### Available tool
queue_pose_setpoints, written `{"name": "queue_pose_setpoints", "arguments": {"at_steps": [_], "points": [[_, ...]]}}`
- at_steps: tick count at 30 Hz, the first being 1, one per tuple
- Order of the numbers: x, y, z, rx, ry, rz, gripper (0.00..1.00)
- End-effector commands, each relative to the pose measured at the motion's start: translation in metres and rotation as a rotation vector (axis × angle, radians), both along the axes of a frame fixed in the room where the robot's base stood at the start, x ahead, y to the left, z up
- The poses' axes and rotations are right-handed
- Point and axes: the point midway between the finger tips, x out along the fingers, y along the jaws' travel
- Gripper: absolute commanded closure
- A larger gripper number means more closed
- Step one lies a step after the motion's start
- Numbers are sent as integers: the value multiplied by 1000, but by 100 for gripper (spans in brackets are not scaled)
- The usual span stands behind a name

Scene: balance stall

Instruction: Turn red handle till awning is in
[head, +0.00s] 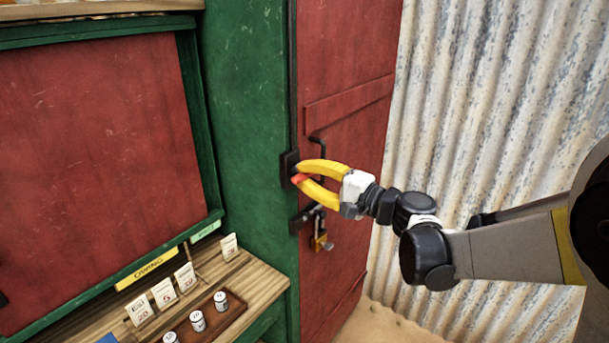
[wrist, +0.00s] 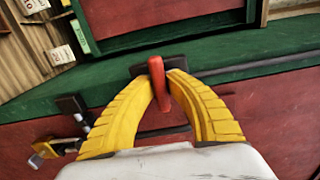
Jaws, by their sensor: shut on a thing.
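The red handle (wrist: 158,86) sticks out from a dark mount on the green post, between my yellow fingertips in the wrist view. In the head view only a small red part of the handle (head: 299,179) shows between the fingers. My gripper (head: 303,174) is shut on the handle, and its fingers also show in the wrist view (wrist: 160,86). The dark mount (head: 288,168) is fixed to the green post at the edge of the red door. I cannot see the awning itself for certain in either view.
A padlock (head: 320,240) hangs on a latch just below my gripper. A wooden counter (head: 262,284) with price cards and small white-topped weights stands at lower left. A corrugated metal wall (head: 480,110) is behind my arm at right.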

Motion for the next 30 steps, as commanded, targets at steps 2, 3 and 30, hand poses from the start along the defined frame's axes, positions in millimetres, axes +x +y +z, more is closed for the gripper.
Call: {"name": "queue_pose_setpoints", "arguments": {"at_steps": [2,3,30], "points": [[0,0,0,-21,-27,0,100],[0,0,0,-25,-32,0,100],[-28,-38,0,-24,-31,-4,62]]}}
